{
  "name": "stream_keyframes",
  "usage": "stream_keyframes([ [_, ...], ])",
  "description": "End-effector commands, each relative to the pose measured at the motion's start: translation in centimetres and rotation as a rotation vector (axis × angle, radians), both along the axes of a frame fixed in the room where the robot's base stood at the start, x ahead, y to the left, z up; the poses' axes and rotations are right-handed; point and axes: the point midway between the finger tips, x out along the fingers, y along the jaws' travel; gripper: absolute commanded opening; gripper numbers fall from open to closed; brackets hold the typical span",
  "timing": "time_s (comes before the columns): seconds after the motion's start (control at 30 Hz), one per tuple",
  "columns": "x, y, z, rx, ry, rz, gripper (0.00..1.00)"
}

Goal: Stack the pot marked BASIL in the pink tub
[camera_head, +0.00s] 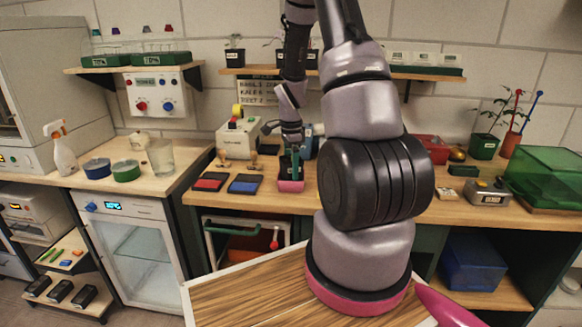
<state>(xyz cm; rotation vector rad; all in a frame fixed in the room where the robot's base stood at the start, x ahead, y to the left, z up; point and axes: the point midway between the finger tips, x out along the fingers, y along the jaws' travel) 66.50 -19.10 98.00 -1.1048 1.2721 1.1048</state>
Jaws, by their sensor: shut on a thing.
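My gripper (291,152) points down over the pink tub (291,187) near the front edge of the middle bench. It is shut on a small dark green pot (285,167), which is upright at the tub's mouth. I cannot tell whether the pot rests inside the tub or hangs just above it. Any BASIL marking on the pot is too small to read or turned away. My arm hides part of the bench to the right.
A red pad (210,181) and a blue pad (244,184) lie left of the tub. A white label machine (238,137) stands behind. A red container (433,149) and a green lidded box (546,178) are to the right. A wall shelf (428,75) hangs above.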

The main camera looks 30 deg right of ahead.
Motion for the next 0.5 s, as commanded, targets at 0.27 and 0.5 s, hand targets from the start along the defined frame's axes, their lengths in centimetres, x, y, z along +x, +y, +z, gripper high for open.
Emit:
stream_keyframes([
  [0.27,0.0,0.1,-0.5,0.000,0.001,0.000,0.07],
  [0.5,-0.1,0.0,-1.4,0.001,0.004,0.001,0.07],
])
